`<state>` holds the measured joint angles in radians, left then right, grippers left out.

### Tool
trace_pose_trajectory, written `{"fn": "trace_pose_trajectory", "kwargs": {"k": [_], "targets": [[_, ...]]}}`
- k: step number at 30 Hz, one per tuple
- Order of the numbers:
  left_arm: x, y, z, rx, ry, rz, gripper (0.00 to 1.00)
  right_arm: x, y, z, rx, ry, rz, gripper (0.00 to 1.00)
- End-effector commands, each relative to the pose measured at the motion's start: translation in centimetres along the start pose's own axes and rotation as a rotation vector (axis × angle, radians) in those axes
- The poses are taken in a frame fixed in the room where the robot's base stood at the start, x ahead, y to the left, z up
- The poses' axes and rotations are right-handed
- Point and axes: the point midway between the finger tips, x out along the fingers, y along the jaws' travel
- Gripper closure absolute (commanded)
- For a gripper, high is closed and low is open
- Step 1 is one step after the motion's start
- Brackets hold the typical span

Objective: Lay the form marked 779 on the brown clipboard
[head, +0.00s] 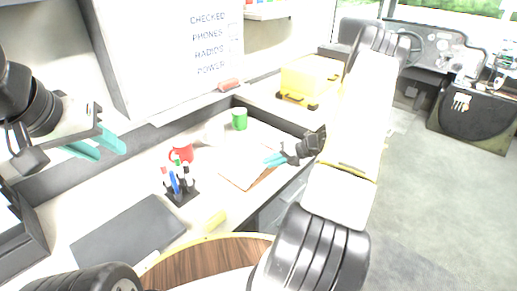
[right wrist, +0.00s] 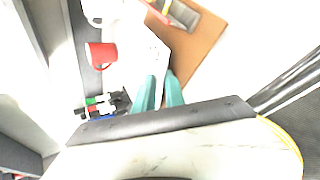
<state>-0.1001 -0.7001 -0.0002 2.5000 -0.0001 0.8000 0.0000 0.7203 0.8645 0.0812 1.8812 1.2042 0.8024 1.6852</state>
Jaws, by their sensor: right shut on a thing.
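A white form (right wrist: 140,50) is between the teal fingers of my right gripper (right wrist: 160,88) in the right wrist view. Its number is not readable. The brown clipboard (right wrist: 204,48) lies on the desk, with its grey clip at the top. The form is beside and partly over the clipboard's left side; I cannot tell if it touches it. In the head view my right gripper (head: 272,160) is low over the clipboard (head: 264,179), shut on the form. My left gripper (head: 104,148) is open and empty above the desk at the left.
A red mug (head: 182,152), a pen holder (head: 182,190) with several markers and a green cup (head: 239,119) stand on the desk. A dark grey pad (head: 128,232) lies in front and a yellow case (head: 309,78) stands behind. The whiteboard (head: 170,50) rises behind the desk.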

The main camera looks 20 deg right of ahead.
Motion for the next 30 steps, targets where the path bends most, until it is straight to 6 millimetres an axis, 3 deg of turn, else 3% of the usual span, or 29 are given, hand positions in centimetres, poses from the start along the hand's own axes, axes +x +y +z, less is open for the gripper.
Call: {"fn": "trace_pose_trajectory", "kwargs": {"k": [4,5,9,20,30], "targets": [[0.0,0.0,0.0,0.000,0.000,0.000,0.64,0.0,-0.1,-0.1,-0.001,0.002,-0.002,1.00],[0.0,0.0,0.0,0.000,0.000,0.000,0.64,0.0,-0.1,-0.1,-0.001,0.002,-0.002,0.83],[0.0,0.0,0.0,0.000,0.000,0.000,0.64,0.0,-0.1,-0.1,0.000,0.002,-0.001,0.60],[0.0,0.0,0.0,0.000,0.000,0.000,0.64,-0.5,-0.1,0.0,-0.001,0.000,-0.002,0.60],[0.0,0.0,0.0,0.000,0.000,0.000,0.64,-5.9,-0.1,0.0,0.000,-0.001,-0.002,0.60]]}}
